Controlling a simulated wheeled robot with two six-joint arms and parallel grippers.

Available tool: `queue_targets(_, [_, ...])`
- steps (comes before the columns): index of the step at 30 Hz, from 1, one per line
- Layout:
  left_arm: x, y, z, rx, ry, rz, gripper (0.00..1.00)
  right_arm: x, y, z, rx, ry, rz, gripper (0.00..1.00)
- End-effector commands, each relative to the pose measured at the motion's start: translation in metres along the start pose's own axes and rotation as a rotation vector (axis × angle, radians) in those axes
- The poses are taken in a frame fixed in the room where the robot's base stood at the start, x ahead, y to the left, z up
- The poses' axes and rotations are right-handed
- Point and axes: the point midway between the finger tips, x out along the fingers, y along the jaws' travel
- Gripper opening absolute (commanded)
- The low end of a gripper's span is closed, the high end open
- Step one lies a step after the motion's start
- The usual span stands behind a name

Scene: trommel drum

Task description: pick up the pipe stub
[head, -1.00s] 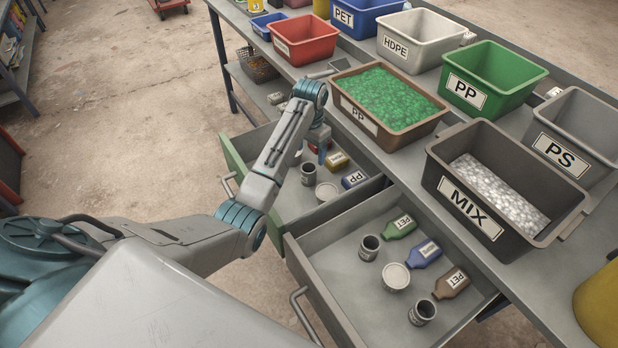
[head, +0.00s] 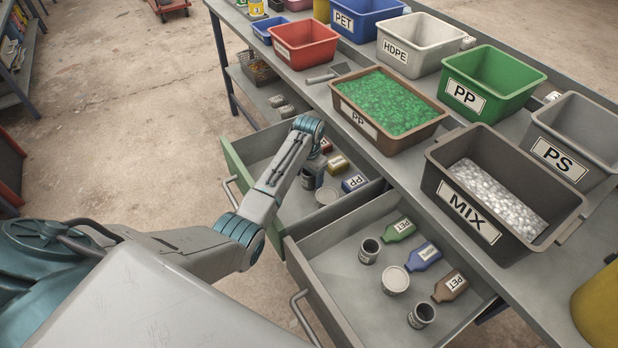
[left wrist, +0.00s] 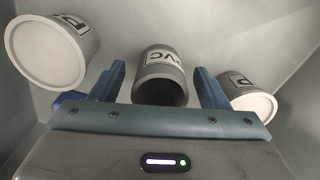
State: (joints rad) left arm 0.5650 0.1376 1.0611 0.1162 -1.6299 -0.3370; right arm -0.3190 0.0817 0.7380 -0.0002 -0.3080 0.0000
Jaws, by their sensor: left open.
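The pipe stub (left wrist: 163,78) is a dark grey hollow cylinder with a white PVC label, its open end facing the left wrist camera. It lies between the two spread blue fingers of my left gripper (left wrist: 162,88), with a visible gap on each side. In the head view my left gripper (head: 313,170) reaches down into the far left drawer (head: 268,140) and largely hides the stub. My right gripper is not in view.
White-ended cans (left wrist: 48,55) and (left wrist: 252,98) flank the gripper. Small bottles, one of them blue (head: 354,183), lie nearby in the drawer. A nearer open drawer (head: 345,305) holds more stubs and bottles. The bench with sorting bins (head: 470,195) overhangs on the right.

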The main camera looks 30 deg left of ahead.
Motion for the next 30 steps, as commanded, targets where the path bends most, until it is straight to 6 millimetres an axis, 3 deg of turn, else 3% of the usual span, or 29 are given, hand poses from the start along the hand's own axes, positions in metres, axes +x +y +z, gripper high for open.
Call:
queue_targets(1, [0.000, 0.000, 0.000, 0.000, 0.000, 0.000, 0.63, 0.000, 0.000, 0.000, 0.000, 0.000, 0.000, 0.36])
queue_targets(6, [0.000, 0.000, 0.000, 0.000, 0.000, 0.000, 0.30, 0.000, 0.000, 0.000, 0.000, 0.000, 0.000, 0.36])
queue_targets(8, [0.000, 0.000, 0.000, 0.000, 0.000, 0.000, 0.21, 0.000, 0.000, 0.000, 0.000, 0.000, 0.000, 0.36])
queue_targets(17, [-0.005, 0.000, -0.001, 0.000, 0.001, 0.000, 0.21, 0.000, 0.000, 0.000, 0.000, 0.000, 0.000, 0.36])
queue_targets(30, [-0.083, -0.001, -0.001, 0.000, 0.003, -0.002, 0.21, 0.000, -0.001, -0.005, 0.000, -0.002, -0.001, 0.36])
